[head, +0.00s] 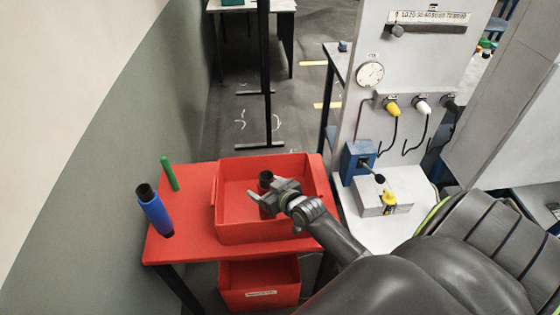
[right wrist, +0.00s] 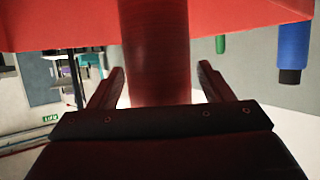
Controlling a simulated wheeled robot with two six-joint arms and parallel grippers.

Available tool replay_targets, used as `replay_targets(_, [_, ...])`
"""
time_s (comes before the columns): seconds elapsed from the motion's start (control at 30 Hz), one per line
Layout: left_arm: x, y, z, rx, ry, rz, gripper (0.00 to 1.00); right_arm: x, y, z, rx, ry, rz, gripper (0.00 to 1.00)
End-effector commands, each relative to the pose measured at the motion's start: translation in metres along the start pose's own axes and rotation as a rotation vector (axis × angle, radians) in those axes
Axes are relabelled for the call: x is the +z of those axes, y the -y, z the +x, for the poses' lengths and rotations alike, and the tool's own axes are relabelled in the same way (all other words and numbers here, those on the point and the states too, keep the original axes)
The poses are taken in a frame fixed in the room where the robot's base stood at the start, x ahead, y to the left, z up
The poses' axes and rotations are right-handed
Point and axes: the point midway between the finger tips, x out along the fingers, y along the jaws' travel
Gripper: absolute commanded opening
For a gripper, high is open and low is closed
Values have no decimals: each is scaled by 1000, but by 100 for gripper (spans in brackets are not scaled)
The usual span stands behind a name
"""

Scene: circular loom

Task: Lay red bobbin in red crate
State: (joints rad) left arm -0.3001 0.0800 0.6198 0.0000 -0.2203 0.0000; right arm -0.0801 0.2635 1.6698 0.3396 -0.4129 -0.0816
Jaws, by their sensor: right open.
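The red crate (head: 320,180) is an open red box on a red table. The red bobbin (head: 265,178), with a dark end on top, stands roughly upright within the crate's outline. Whether its lower end touches the crate floor is hidden. My right gripper (head: 262,194) is over the crate at the bobbin, its fingers open. In the right wrist view the bobbin (right wrist: 155,55) shows as a dark red cylinder between the two spread fingers (right wrist: 160,88), with gaps on both sides. My left gripper is not in view.
A blue bobbin (head: 157,215) with a black end and a thin green bobbin (head: 170,174) stand left of the crate on the red table (head: 190,240). Another red bin (head: 260,285) is below. A grey machine panel (head: 400,75) with gauge and plugs rises at the right.

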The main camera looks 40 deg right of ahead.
Motion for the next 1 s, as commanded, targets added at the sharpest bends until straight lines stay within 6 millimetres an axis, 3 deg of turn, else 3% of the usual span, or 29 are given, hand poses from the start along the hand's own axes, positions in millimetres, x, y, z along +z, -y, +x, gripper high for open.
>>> replay_targets(0.4, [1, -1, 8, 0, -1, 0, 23, 2, 0, -72, 0, 0, -2, 73])
replay_targets(0.6, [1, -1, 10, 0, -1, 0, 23, 1, 0, -98, 1, 1, -3, 73])
replay_targets(1.0, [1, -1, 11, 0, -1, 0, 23, 0, 0, -110, 0, -1, -1, 73])
